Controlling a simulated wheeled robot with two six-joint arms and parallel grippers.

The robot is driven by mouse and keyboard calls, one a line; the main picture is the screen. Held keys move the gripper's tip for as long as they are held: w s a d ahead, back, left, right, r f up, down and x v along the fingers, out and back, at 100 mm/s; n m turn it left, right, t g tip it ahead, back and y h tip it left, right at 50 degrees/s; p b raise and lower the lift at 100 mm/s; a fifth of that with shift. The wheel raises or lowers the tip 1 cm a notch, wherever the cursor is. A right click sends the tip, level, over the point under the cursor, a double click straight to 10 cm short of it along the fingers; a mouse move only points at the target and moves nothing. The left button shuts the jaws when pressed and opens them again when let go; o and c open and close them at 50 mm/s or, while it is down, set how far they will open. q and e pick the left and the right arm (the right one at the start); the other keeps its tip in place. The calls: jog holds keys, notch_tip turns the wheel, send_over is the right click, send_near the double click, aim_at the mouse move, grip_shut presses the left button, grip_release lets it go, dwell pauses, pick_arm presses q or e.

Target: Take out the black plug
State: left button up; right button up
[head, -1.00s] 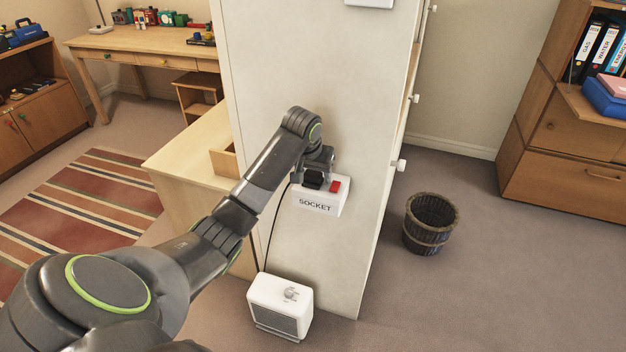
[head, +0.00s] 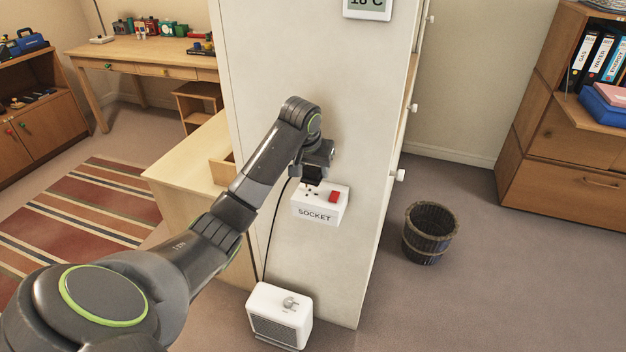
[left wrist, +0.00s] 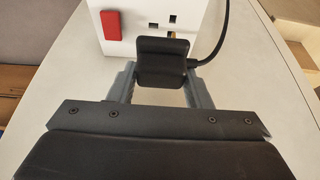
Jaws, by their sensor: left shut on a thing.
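The black plug (left wrist: 162,66) is between the fingers of my left gripper (left wrist: 160,85) in the left wrist view, with its cord leaving to the right. In the head view my left gripper (head: 316,160) is shut on the plug (head: 312,174) just above the white socket box (head: 318,213), marked SOCKET. The socket's pin holes show bare in both views, so the plug is out and apart from it. A red switch (head: 333,196) sits on the box, also seen in the left wrist view (left wrist: 113,33). My right gripper is not in view.
A white heater (head: 280,316) stands on the floor below, with the black cord (head: 270,232) running up from it. A wooden desk (head: 190,160) is left of the pale panel. A dark basket (head: 430,233) stands on open floor at right.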

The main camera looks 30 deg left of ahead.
aim_at(313, 167)
pick_arm(q)
notch_tip(313, 167, up, 5)
jog(key=shift+f, duration=0.15)
jog(key=shift+r, duration=0.55)
jog(key=shift+r+p, duration=0.65)
jog(key=shift+p, duration=0.75)
jog(key=shift+r+p, duration=0.45)
jog(key=shift+p, duration=0.3)
jog(key=shift+r+p, duration=0.35)
jog(key=shift+p, duration=0.25)
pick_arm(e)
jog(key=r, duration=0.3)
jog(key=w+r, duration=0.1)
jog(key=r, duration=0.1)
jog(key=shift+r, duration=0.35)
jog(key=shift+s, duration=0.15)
